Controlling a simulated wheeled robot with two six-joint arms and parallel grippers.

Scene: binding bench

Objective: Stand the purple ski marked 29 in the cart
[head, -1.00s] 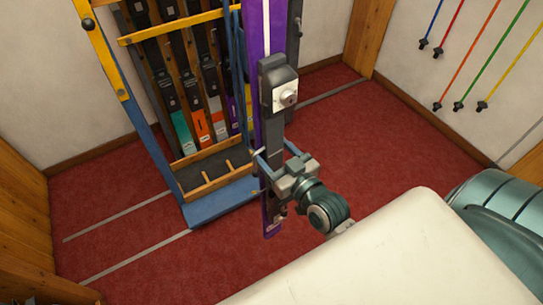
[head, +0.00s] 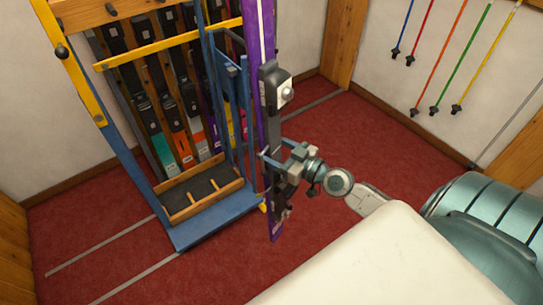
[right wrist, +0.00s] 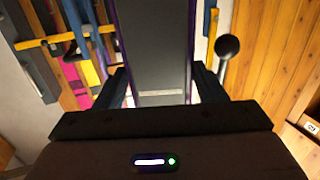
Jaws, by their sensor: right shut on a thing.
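The purple ski (head: 262,40) stands nearly upright in the head view, with dark binding parts on its side; its number cannot be read. My right gripper (head: 268,160) is shut on the ski below the binding (head: 277,88). In the right wrist view the dark face of the held ski (right wrist: 155,60) fills the middle between the fingers. The blue and yellow cart (head: 205,222) stands just left of the ski. Its dark floor (head: 200,188) has wooden dividers and looks empty. The ski is beside the cart, outside its tray. My left gripper is not in view.
Several skis (head: 170,110) stand in a wooden rack behind the cart. Ski poles (head: 450,60) hang on the right wall. A white surface (head: 370,260) fills the lower right. Red carpet (head: 100,215) is clear left of the cart.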

